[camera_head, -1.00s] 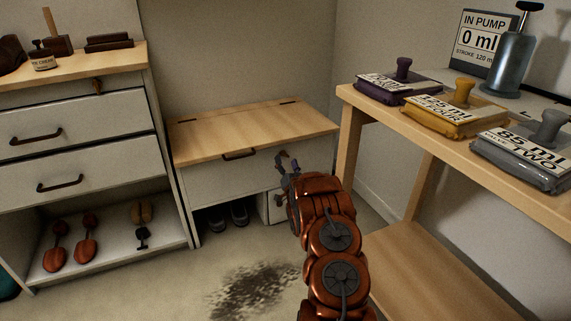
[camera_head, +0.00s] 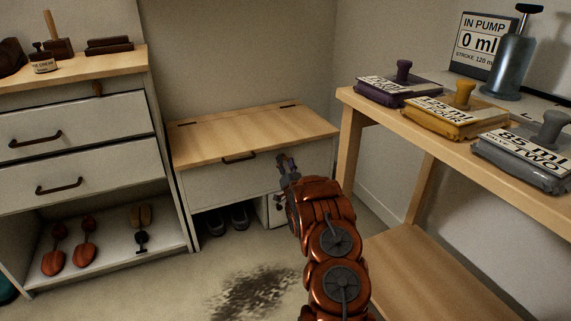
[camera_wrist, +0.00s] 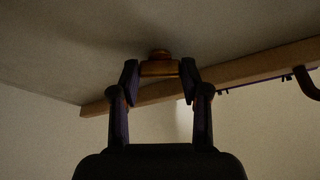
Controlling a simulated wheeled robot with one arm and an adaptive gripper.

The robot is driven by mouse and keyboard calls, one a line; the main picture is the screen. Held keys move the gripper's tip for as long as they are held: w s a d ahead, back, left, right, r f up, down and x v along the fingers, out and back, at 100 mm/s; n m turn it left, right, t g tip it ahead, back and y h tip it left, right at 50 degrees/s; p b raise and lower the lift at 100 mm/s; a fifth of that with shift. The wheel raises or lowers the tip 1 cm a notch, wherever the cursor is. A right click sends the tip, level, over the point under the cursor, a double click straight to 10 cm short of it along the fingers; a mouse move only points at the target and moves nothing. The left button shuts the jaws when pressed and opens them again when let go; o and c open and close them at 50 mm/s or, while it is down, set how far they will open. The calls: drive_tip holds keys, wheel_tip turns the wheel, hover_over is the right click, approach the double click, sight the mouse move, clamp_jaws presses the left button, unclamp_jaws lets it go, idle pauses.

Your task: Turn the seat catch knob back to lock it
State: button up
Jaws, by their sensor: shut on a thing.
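The bench seat (camera_head: 255,130) has a light wood lid, which lies shut, and a pale front. In the wrist view, a small brass-coloured knob (camera_wrist: 160,68) sits between my two fingertips, against the pale panel near the wood edge (camera_wrist: 250,66). My gripper (camera_wrist: 160,80) is shut on this knob, one finger on each side. In the head view, my gripper (camera_head: 284,160) is at the right part of the bench front, just below the lid edge. The knob is hidden there, and its turn angle is hard to tell.
A dresser (camera_head: 75,130) with drawers stands left of the bench. On the right is a wooden table (camera_head: 395,115) carrying purple, yellow and grey labelled blocks and a pump (camera_head: 510,62). Shoes (camera_head: 238,217) sit under the bench. A dark stain marks the floor.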

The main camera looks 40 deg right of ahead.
drive_tip(key=shift+c, duration=0.9)
drive_tip(key=shift+r+m+p, duration=0.15)
drive_tip(key=shift+m+p, duration=0.15)
drive_tip(key=shift+p, duration=0.3)
drive_tip(key=p, duration=0.1)
drive_tip(key=m+p, duration=0.1)
drive_tip(key=p, duration=0.1)
drive_tip(key=shift+a+r+m+g, duration=0.1)
drive_tip(key=shift+r+m+g, duration=0.15)
drive_tip(key=shift+m+g, duration=0.05)
drive_tip(key=m+g+h+p, duration=0.1)
drive_tip(key=m+p, duration=0.1)
drive_tip(key=p, duration=0.2)
drive_tip(key=m+g+p, duration=0.1)
drive_tip(key=m+p, duration=0.2)
drive_tip(key=shift+w+r, duration=0.1)
drive_tip(key=m+g+p, duration=0.1)
drive_tip(key=m, duration=0.2)
drive_tip(key=shift+g+p, duration=0.3)
drive_tip(key=shift+p, duration=0.05)
drive_tip(key=shift+f+m+g+p, duration=0.15)
drive_tip(key=shift+m+g, duration=0.15)
drive_tip(key=shift+m, duration=0.6)
drive_tip(key=shift+f+m+g+p, duration=0.15)
drive_tip(key=shift+m+g, duration=0.15)
drive_tip(key=shift+m, duration=0.6)
drive_tip(key=shift+r, duration=0.1)
